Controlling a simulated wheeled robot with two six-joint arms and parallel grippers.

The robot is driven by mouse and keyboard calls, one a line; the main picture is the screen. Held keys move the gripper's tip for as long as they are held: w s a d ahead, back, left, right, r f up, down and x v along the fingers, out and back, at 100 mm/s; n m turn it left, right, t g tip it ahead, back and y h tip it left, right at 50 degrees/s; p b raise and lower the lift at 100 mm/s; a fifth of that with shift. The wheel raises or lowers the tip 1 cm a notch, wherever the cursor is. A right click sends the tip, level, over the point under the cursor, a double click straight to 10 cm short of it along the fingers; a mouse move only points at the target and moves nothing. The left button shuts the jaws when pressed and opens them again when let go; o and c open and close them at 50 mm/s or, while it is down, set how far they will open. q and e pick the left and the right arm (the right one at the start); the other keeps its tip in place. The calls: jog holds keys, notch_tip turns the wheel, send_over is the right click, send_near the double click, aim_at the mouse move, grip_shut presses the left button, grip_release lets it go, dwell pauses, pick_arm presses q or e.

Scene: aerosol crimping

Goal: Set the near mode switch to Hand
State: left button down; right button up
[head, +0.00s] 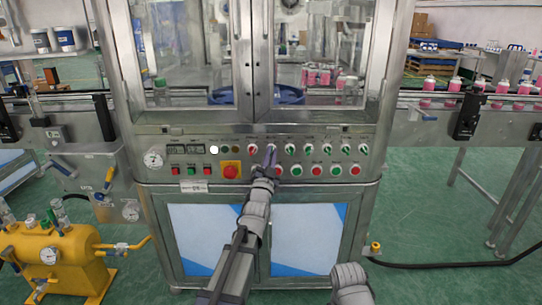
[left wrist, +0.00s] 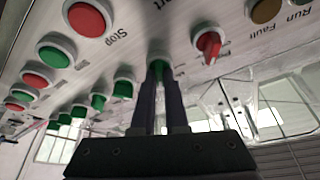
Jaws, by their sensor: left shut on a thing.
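The control panel carries a row of rotary switch knobs. My left gripper (head: 270,152) reaches up to the second knob from the left in that row. In the left wrist view its two dark fingers (left wrist: 158,78) are shut on a green switch knob (left wrist: 158,60), which they partly hide. A red switch knob (head: 252,149) is just left of it; in the left wrist view this red knob (left wrist: 208,45) stands right of the fingers. The switch labels are too small to read. My right gripper is out of view; only part of that arm shows at the bottom.
A red emergency button (head: 230,171) sits left and below my gripper. Several green knobs continue to the right, with red and green push buttons (head: 316,170) below. A pressure gauge (head: 154,158) is at the panel's left end.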

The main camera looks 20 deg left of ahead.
pick_arm(q)
jog(key=shift+d+n+g+y, duration=0.1)
jog(key=shift+n+g+y, duration=0.25)
jog(key=shift+n+y, duration=1.75)
jog(key=shift+a+n+g+y, duration=0.1)
jog(key=shift+n+g+y, duration=0.45)
jog(key=shift+n, duration=2.95)
jog(key=shift+d+n+g+y, duration=0.1)
jog(key=shift+n+g+y, duration=0.1)
jog(key=shift+n+y, duration=1.95)
jog(key=shift+n+h, duration=0.6)
jog(key=shift+n, duration=0.45)
jog(key=c, duration=0.9)
grip_release()
jog(key=shift+c, duration=0.2)
